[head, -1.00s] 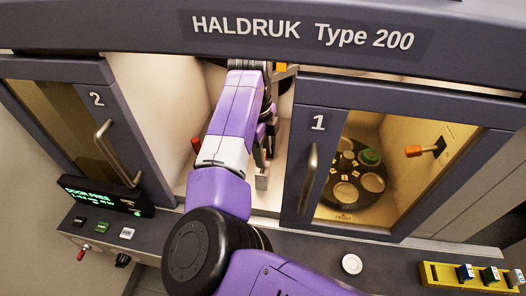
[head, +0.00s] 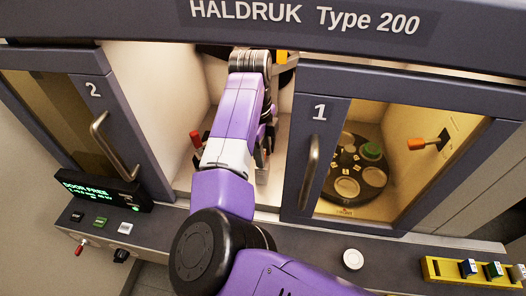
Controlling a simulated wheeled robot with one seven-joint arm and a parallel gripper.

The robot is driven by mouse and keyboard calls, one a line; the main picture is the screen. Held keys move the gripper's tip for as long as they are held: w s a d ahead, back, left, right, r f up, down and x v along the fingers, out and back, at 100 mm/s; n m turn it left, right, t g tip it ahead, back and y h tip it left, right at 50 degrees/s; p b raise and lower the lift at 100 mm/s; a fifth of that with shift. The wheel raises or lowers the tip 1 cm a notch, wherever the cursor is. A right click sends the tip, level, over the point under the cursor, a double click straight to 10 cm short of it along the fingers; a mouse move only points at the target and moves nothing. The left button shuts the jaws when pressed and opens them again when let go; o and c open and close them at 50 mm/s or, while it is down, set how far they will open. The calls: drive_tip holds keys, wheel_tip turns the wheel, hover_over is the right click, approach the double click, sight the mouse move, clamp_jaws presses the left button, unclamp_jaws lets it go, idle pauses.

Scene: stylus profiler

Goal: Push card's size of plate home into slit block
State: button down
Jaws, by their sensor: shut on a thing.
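My arm reaches into the open middle bay between doors 2 and 1. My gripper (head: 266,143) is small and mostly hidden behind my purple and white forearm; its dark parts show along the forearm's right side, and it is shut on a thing. A small grey block (head: 262,174), which looks like the slit block, stands on the bay floor just below the gripper. The plate is too small and covered to make out. I cannot tell how deep it sits in the slit or whether it touches the block.
Door 1 (head: 313,165) with its handle is at the right, door 2 (head: 112,120) at the left. A red-topped lever (head: 196,139) stands left of my forearm. On the front ledge are a white round knob (head: 353,259) and a yellow rack (head: 470,271). The display (head: 103,191) reads "DOOR FREE".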

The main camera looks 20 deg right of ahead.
idle(0.3)
drive_tip(key=c, duration=0.9)
unclamp_jaws()
drive_tip(key=shift+c, duration=0.2)
drive_tip(key=shift+c, duration=0.4)
